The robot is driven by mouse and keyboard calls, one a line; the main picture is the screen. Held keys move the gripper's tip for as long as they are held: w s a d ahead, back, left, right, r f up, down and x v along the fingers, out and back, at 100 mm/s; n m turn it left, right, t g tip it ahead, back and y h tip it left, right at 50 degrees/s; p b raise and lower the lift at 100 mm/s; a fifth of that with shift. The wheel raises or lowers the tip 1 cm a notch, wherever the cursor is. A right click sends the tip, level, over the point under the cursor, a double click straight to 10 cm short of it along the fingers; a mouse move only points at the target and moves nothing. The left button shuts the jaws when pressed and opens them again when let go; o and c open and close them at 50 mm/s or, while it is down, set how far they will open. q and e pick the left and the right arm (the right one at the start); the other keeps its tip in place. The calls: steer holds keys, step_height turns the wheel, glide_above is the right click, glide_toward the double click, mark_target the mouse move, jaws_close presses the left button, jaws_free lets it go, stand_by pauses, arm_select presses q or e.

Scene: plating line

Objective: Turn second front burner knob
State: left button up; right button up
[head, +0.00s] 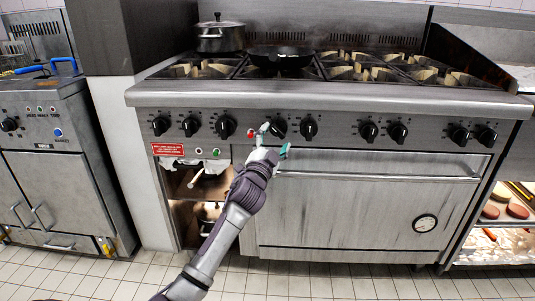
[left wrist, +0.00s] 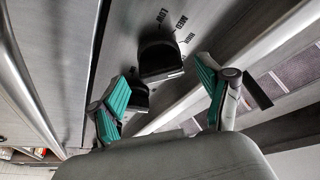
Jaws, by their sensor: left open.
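A row of black burner knobs runs along the steel front panel of the range in the head view. My left gripper (head: 274,140) is open at this panel, with one finger up in front of a knob (head: 279,127) left of centre and partly covering it. Another knob (head: 309,129) sits just to its right. In the left wrist view a black knob (left wrist: 158,55) with LOW, MED and HIGH marks lies just ahead of the gap between the green finger pads. A second knob (left wrist: 138,98) is partly hidden beside the left-hand finger. Contact is not clear. My right gripper is out of view.
The range's front ledge (head: 330,98) juts out above the knobs, and the oven handle (head: 370,171) runs below them. A pot (head: 220,37) and a black pan (head: 281,60) stand on the burners. A fryer (head: 60,165) stands left; tiled floor is clear in front.

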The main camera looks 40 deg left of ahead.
arm_select(q)
steer(key=v, duration=0.8)
steer(key=shift+s, duration=0.35)
steer(key=shift+d+f, duration=0.1)
